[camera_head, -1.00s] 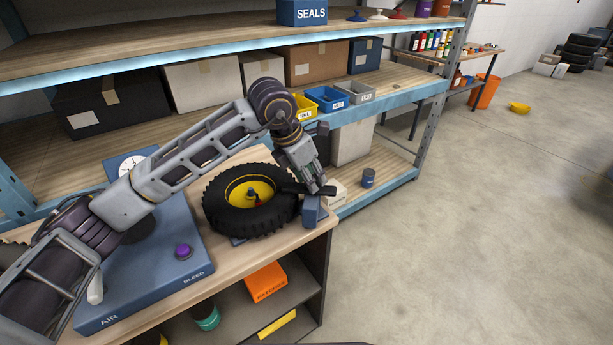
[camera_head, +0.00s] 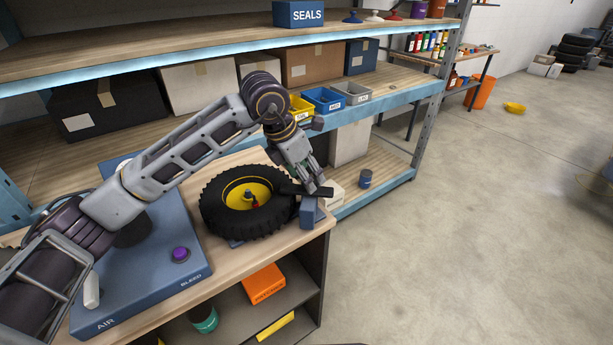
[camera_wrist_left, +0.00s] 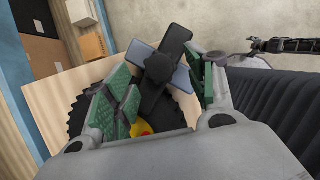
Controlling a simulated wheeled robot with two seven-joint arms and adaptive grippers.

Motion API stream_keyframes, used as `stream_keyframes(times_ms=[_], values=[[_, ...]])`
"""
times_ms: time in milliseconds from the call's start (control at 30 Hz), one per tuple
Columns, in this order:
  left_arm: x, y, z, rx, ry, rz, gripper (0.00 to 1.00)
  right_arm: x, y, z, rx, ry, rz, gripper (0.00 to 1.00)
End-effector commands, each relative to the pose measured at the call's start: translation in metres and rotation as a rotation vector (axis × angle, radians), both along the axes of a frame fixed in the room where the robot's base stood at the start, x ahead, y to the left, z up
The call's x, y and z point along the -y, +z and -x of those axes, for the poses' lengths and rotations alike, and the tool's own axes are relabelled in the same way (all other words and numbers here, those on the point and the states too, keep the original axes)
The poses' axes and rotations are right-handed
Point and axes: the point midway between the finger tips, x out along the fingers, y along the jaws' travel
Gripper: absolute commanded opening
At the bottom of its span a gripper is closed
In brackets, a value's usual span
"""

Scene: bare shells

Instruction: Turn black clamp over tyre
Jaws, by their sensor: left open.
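The black clamp (camera_head: 322,192) is a flat bar on top of a blue block (camera_head: 309,214) at the bench's right end. Its left end overlaps the right edge of the black tyre (camera_head: 222,222), which lies flat around a yellow hub (camera_head: 236,199). In the left wrist view the clamp (camera_wrist_left: 154,92) lies between my green-padded fingers, its round pivot in the middle and its near end over the tyre (camera_wrist_left: 172,113). My left gripper (camera_head: 316,186) is open around the clamp, pointing down; finger contact is unclear.
A blue AIR/BLEED unit (camera_head: 158,265) with a purple knob (camera_head: 181,254) stands left of the tyre. A shelf rack with boxes and small bins (camera_head: 323,99) stands behind the bench. A small blue can (camera_head: 365,179) is on its lower shelf.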

Motion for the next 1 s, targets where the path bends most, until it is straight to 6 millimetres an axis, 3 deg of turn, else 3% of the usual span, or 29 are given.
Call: stream_keyframes(times_ms=[600, 1000], values=[[-0.028, 0.080, 0.018, 0.003, 0.002, -0.001, 0.56, 0.000, 0.000, 0.000, 0.000, 0.000, 0.000, 0.86], [-0.033, 0.096, 0.022, 0.001, 0.002, -0.001, 0.56, 0.000, 0.000, 0.000, 0.000, 0.000, 0.000, 0.86]])
